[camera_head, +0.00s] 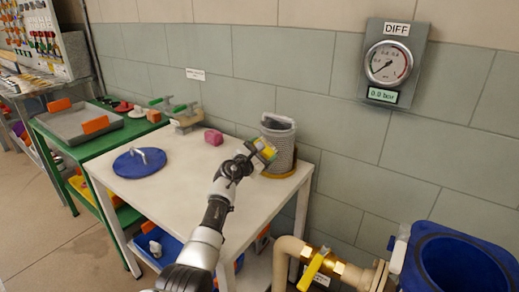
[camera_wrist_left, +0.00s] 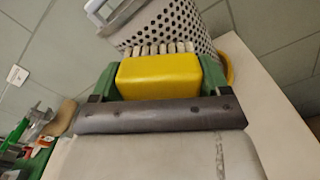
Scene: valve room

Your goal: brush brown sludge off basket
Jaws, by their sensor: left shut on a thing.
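The grey perforated basket (camera_head: 283,148) stands at the far right corner of the white table, and its holed wall fills the top of the left wrist view (camera_wrist_left: 172,28). A yellow dish (camera_head: 279,174) is under it. My left gripper (camera_head: 262,152) is shut on a yellow brush (camera_wrist_left: 158,78), held between its green fingers. The brush's pale bristles point at the basket wall and are at or very near it; I cannot tell if they touch. I cannot make out brown sludge on the visible wall. My right gripper is out of view.
The white table (camera_head: 185,190) holds a blue lid (camera_head: 139,162) with a handle and a pink sponge (camera_head: 214,137). A green table (camera_head: 75,146) with a grey tray is at left. Pipework with a yellow-handled valve (camera_head: 314,268) and a blue housing (camera_head: 455,265) are at right.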

